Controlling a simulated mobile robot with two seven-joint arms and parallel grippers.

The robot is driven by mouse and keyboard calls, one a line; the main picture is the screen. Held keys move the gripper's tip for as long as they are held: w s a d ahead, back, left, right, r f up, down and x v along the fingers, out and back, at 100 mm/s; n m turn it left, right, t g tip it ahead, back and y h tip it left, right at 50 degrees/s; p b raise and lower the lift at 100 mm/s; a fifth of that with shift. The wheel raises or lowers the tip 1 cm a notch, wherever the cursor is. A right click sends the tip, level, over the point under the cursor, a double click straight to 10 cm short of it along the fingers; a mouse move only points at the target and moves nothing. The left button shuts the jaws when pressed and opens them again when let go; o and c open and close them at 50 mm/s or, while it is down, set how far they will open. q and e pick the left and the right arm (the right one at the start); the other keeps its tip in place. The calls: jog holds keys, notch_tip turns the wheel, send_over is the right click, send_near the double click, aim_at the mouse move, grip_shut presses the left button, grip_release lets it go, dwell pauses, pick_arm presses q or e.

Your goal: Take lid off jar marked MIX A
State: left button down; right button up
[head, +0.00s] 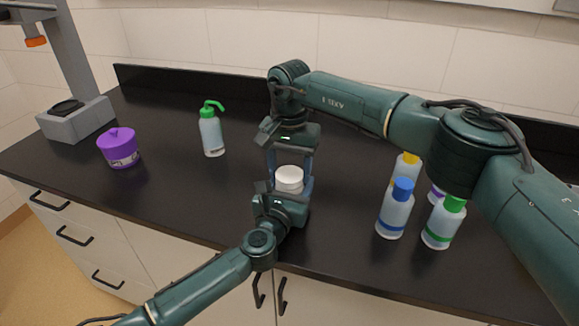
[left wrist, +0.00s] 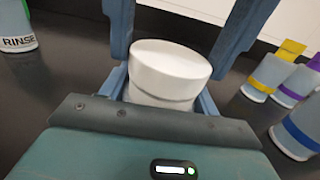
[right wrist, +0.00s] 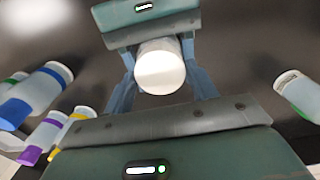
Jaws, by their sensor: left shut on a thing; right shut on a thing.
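A white round jar lid (head: 289,174) is at the front middle of the bench, between my two grippers. Its pale jar body (left wrist: 160,102) shows just below the lid in the left wrist view; no gap between them is clear. The jar's label is hidden, so MIX A cannot be read. My left gripper (head: 287,191), from the front, is shut on the jar body. My right gripper (head: 291,163), from behind and above, is shut on the lid, its blue fingers flanking it. The lid also shows in the right wrist view (right wrist: 160,68).
A purple lidded jar (head: 119,149) stands at left beside a grey stand (head: 75,118). A green-topped RINSE bottle (head: 212,133) stands behind left. Several capped bottles, including a blue-capped one (head: 395,212), stand at right under my right arm. The bench front edge is close.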

aim_at(290, 174)
jog(key=shift+r, duration=0.15)
dwell(0.5)
jog(key=shift+r, duration=0.95)
jog(key=shift+r, duration=2)
pick_arm(q)
jog(key=shift+c, duration=1.4)
grip_release()
